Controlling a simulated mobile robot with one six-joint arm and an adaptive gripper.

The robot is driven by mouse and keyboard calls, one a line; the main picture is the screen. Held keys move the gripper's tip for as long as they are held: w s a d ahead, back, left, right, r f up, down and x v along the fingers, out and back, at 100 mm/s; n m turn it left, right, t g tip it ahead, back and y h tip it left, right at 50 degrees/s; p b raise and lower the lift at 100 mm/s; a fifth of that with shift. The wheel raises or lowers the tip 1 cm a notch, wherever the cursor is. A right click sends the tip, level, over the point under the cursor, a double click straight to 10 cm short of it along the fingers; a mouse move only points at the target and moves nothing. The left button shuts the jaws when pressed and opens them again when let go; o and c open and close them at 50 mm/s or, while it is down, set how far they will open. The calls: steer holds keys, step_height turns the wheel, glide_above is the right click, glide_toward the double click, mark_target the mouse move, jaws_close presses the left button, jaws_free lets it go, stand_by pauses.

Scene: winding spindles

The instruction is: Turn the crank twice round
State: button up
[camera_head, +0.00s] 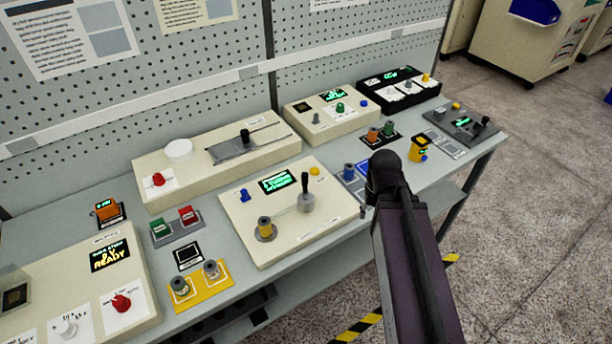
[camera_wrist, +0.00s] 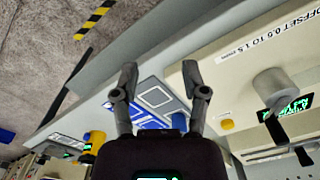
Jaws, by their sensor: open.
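In the wrist view, a grey round part with a black rod, seemingly the crank (camera_wrist: 275,128), is at the right beside the display (camera_wrist: 292,108). My gripper (camera_wrist: 160,72) is open and empty, its fingers apart from the crank, over the bench side near a blue mat. In the head view my arm hides most of the gripper.
Blue and yellow knobs (camera_head: 315,171) sit on the winding box. A long cream box (camera_head: 220,155) with a slider stands behind. A blue mat (camera_head: 352,180) with a blue spool is to the right. The bench's front edge runs just before the box.

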steer(key=shift+o, duration=0.6)
steer(key=shift+s, duration=0.1)
step_height(320, 180, up, 14)
steer(key=n+p, duration=1.4)
steer(key=n, duration=0.7)
glide_above(304, 174)
steer(key=shift+f, duration=0.15)
steer(key=shift+f+b, duration=0.1)
steer(key=shift+b, duration=0.2)
step_height(304, 174, down, 14)
steer(key=b, duration=1.3)
steer(key=shift+r+b, duration=0.2)
steer(key=shift+b, duration=0.1)
